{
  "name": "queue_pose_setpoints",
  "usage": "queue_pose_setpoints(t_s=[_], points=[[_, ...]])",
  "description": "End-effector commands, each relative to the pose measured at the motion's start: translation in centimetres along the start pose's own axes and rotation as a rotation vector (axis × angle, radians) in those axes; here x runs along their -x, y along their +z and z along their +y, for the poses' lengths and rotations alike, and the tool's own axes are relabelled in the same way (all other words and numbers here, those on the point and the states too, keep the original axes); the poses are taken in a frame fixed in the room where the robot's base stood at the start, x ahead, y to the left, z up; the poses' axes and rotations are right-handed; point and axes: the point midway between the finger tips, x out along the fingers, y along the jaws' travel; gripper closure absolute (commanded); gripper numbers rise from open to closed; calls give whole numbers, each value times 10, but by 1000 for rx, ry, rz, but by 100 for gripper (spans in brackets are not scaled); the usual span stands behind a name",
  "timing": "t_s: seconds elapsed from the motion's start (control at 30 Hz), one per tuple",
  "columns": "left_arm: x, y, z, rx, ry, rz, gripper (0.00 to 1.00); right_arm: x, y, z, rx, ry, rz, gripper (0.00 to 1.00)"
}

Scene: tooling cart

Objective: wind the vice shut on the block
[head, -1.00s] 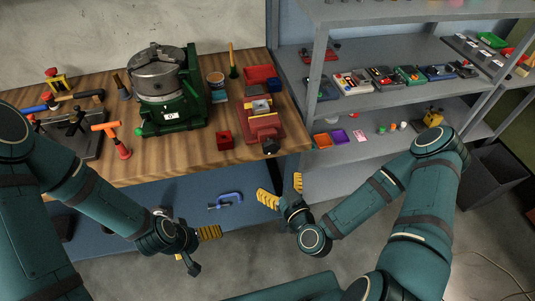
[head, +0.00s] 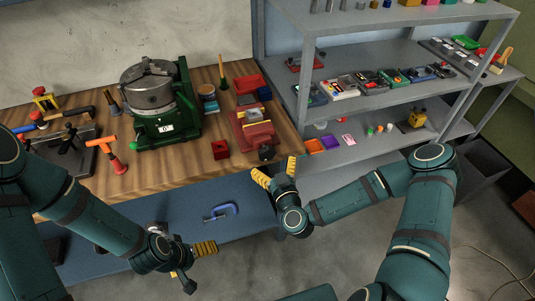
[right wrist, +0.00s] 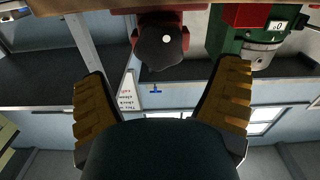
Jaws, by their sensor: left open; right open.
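The red vice (head: 254,134) stands near the front right edge of the wooden bench. Its dark round handle hub (head: 266,153) faces the front edge, and the hub also shows in the right wrist view (right wrist: 161,48). A small pale block (head: 253,115) appears to sit at the vice's jaws; whether they touch it is too small to tell. My right gripper (head: 276,172) is open and empty, just in front of and below the hub, apart from it. In the right wrist view the hub lies beyond and between the spread fingers. My left gripper (head: 197,266) is open and empty, low in front of the bench.
A green machine with a grey round top (head: 148,92) stands left of the vice. A small red box (head: 220,149) and a red tray (head: 249,84) lie near the vice. A blue clamp (head: 220,212) is below the bench top. Grey shelving (head: 350,108) stands at the right.

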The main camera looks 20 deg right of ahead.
Motion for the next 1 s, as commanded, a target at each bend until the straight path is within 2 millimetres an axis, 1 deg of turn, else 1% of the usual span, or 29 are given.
queue_pose_setpoints(t_s=[0.03,0.1,0.2,0.3,0.43,0.7,0.73,0.77,0.8,0.87,0.9,1.0], points=[[0,0,0,0,0,0,0,-10,0,0,0,1,1,11],[0,0,0,0,0,0,0,-21,0,0,0,1,2,11],[0,0,0,0,0,0,0,-34,0,0,0,1,1,11],[0,0,0,0,0,0,0,-43,0,0,1,0,1,11],[-1,0,0,0,0,0,0,-48,0,-1,0,-2,0,11],[-1,0,0,0,0,0,0,-49,0,0,0,-1,0,11],[-1,0,0,0,0,0,0,-49,0,0,0,-1,0,20],[-1,0,0,0,0,0,0,-49,0,0,0,-1,0,30],[-1,0,0,0,0,0,0,-49,0,0,0,-1,0,44],[-1,0,0,0,0,0,0,-49,0,0,0,-1,0,65],[-1,0,0,0,0,0,0,-49,0,0,0,-1,0,79],[-1,0,0,0,0,0,0,-49,0,0,0,-1,0,80]])
